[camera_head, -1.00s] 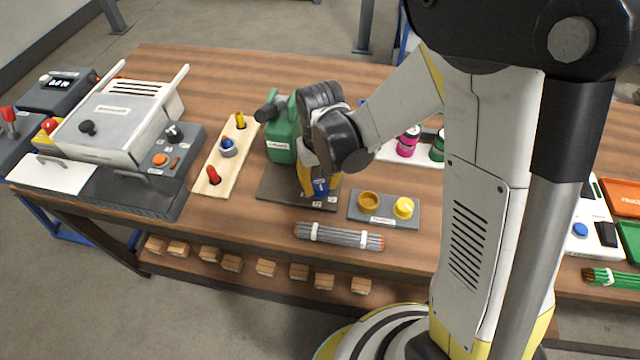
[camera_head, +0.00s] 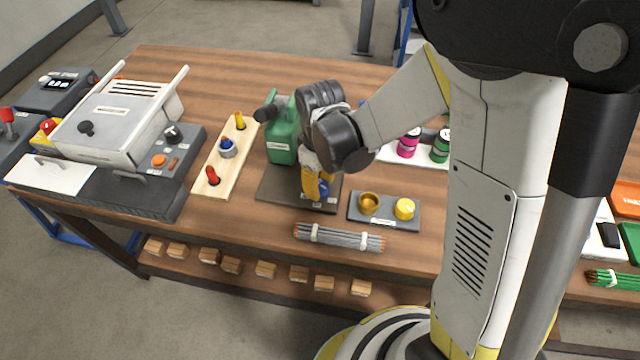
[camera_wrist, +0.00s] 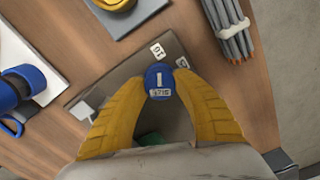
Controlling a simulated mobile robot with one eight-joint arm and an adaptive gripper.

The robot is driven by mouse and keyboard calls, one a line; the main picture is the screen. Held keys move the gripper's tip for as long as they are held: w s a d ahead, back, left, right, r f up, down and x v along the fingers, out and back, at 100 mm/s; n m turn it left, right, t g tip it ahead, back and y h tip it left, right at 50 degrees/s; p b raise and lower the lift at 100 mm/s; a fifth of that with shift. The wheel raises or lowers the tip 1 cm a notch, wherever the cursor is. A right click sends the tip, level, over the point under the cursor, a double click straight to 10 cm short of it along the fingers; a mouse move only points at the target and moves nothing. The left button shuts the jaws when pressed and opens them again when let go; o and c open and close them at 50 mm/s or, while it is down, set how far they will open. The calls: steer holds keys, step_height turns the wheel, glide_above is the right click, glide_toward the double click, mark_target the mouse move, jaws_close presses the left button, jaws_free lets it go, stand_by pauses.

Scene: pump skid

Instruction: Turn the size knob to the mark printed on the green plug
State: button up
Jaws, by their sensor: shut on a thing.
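The blue size knob (camera_wrist: 158,78) has a white pointer line and a "SIZE" label on its top. It stands on a dark plate (camera_wrist: 110,85); part of it also shows in the head view (camera_head: 325,187). My gripper (camera_wrist: 161,86) is shut on the knob, one yellow finger on each side. White mark tags lie on the plate; one reads "10" (camera_wrist: 157,50), and another tag (camera_wrist: 182,64) is partly cut by a finger. The pointer line aims roughly toward the "10" tag. I cannot make out a green plug. A small green patch (camera_wrist: 150,138) shows between the fingers; I cannot tell what it is.
A green jug (camera_head: 281,142) stands behind the plate. A wooden board (camera_head: 222,172) with coloured pegs is left of it. A grey base (camera_head: 384,219) with two yellow round parts is to the right. A rod bundle (camera_head: 339,238) lies in front.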

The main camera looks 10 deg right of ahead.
mark_target(321, 185)
stand_by(0.4)
steer(key=o, duration=1.2)
step_height(321, 185, up, 12)
steer(key=shift+r, duration=0.1)
